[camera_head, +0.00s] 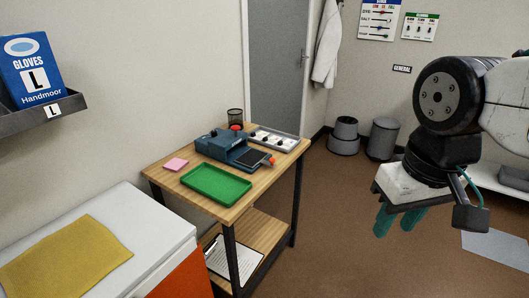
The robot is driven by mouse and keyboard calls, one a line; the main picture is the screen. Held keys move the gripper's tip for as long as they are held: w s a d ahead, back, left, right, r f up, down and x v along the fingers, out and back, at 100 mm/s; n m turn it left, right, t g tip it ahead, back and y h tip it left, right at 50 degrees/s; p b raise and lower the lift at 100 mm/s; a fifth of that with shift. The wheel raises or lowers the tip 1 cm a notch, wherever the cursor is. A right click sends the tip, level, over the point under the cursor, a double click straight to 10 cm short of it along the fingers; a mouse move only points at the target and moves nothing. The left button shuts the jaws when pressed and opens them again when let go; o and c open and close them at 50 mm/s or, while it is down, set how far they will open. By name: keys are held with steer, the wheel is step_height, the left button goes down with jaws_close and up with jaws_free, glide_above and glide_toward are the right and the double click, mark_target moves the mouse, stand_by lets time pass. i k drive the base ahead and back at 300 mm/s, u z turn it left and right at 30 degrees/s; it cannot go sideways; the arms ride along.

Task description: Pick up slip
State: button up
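A small pink slip (176,164) lies flat on the left part of the wooden table, toward the back. It sits left of a blue device and behind a green tray. My gripper (399,219) hangs at the right of the camera_head view, over the floor and well away from the table. Its two teal fingers point down with a gap between them, and nothing shows between them.
The wooden table (156,169) also holds the green tray (216,184), the blue device (233,149), a grey tray (276,138) and a black mesh cup (236,116). A clipboard (233,258) lies on its lower shelf. A white cabinet (150,231) with a yellow mat (65,259) stands at left.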

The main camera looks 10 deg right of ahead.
mark_target(260, 134)
steer(key=z, duration=1.15)
steer(key=i, duration=1.65)
steer(key=u, duration=1.2)
steer(key=i, duration=0.75)
steer(key=u, duration=0.85)
